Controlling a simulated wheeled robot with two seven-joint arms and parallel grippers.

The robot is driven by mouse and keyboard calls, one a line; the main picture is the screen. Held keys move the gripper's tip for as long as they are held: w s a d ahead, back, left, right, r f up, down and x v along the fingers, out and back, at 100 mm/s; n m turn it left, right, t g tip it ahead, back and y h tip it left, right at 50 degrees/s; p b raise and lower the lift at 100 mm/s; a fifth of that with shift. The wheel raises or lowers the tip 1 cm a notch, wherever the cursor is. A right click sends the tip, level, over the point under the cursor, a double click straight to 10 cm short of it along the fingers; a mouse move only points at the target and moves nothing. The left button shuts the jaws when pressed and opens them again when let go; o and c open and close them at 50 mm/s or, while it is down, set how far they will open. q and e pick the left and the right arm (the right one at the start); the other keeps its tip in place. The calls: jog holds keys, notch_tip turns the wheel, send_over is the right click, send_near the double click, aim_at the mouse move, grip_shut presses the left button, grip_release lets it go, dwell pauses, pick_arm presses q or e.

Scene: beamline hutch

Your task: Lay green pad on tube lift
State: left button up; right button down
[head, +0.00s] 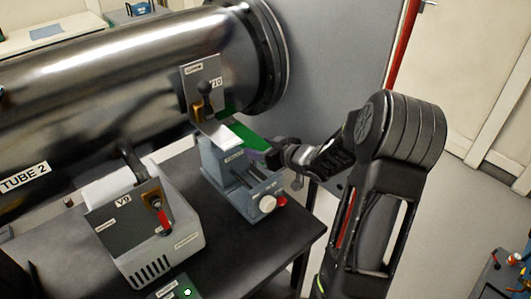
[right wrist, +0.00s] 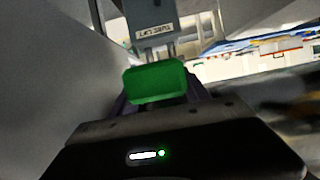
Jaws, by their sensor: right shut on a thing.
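The green pad (head: 252,137) is a flat green piece beside the big steel tube in the head view. My right gripper (head: 270,154) comes in from the right and is shut on the pad's near end. The tube lift (head: 228,178) is a grey-blue screw-driven stand on the black table, with a white knob. The pad is held level or nearly so at the height of the lift's top; I cannot tell whether they touch. In the right wrist view the green pad (right wrist: 155,82) sits between the fingers, with the labelled lift (right wrist: 152,22) beyond it. My left gripper is not in view.
The steel tube (head: 110,80) with its end flange (head: 265,60) runs close behind the lift. A plate with a black-knobbed valve (head: 204,90) hangs just above the pad. A grey box with a red-handled valve (head: 150,235) stands left on the black table (head: 230,255).

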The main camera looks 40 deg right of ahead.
aim_at(241, 130)
jog(key=shift+w+b, duration=0.65)
jog(key=shift+w, duration=2.7)
jog(key=shift+w+d, duration=0.1)
jog(key=shift+w, duration=2.45)
jog(key=shift+f+b, duration=0.45)
jog(key=shift+c, duration=2.2)
grip_release()
jog(key=shift+s, duration=0.1)
jog(key=shift+f, duration=0.15)
